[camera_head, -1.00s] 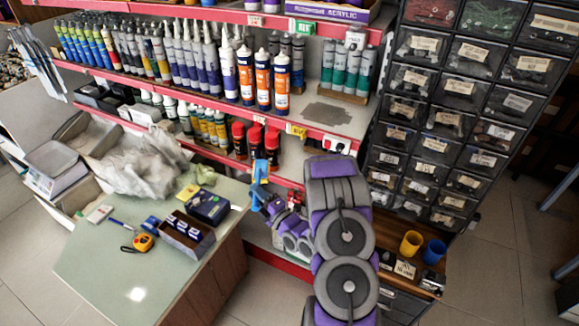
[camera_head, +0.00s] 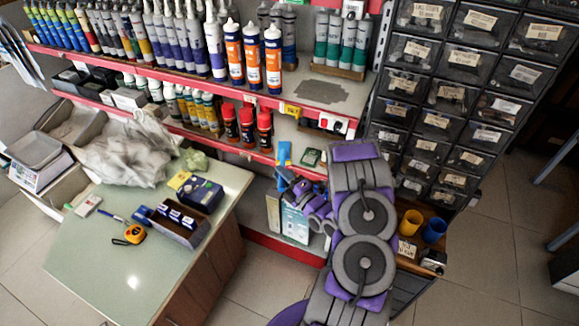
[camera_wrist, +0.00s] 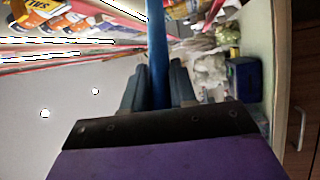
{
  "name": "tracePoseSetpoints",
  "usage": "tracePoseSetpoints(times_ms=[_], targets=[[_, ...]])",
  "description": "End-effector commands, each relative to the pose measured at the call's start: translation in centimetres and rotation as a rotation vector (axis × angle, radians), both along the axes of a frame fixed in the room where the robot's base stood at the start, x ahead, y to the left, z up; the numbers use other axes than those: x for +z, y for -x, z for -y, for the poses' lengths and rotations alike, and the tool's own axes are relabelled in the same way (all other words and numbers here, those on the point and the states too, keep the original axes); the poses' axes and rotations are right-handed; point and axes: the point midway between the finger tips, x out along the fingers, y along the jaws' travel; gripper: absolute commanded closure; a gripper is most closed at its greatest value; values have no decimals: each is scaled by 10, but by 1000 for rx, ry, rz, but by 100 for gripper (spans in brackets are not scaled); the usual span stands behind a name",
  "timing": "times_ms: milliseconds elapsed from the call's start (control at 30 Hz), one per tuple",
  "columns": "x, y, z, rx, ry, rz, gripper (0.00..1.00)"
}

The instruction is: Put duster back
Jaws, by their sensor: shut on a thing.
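The duster shows in the wrist view as a long blue shaft (camera_wrist: 157,45) standing up between the dark fingers of my gripper (camera_wrist: 157,85). In the head view a short blue piece of the duster (camera_head: 284,153) sticks up above my gripper (camera_head: 285,177). My gripper is shut on the duster and holds it in front of the lower shelves, right of the green-topped counter. The duster's far end is outside the wrist view, and my arm hides part of the head view.
The counter (camera_head: 85,250) carries a tape measure (camera_head: 134,233), a dark box (camera_head: 200,194) and a plastic bag (camera_head: 125,155). Red-edged shelves (camera_head: 300,125) hold tubes and bottles. Drawer bins (camera_head: 450,93) and yellow and blue cups (camera_head: 411,222) stand right of my arm.

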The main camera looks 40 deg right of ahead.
Motion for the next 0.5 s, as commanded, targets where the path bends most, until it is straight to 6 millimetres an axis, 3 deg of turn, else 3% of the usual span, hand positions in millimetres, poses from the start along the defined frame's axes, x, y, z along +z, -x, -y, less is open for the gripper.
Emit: tracePoseSetpoints(times_ms=[500], targets=[[-7,-33,58,-1,2,4,100]])
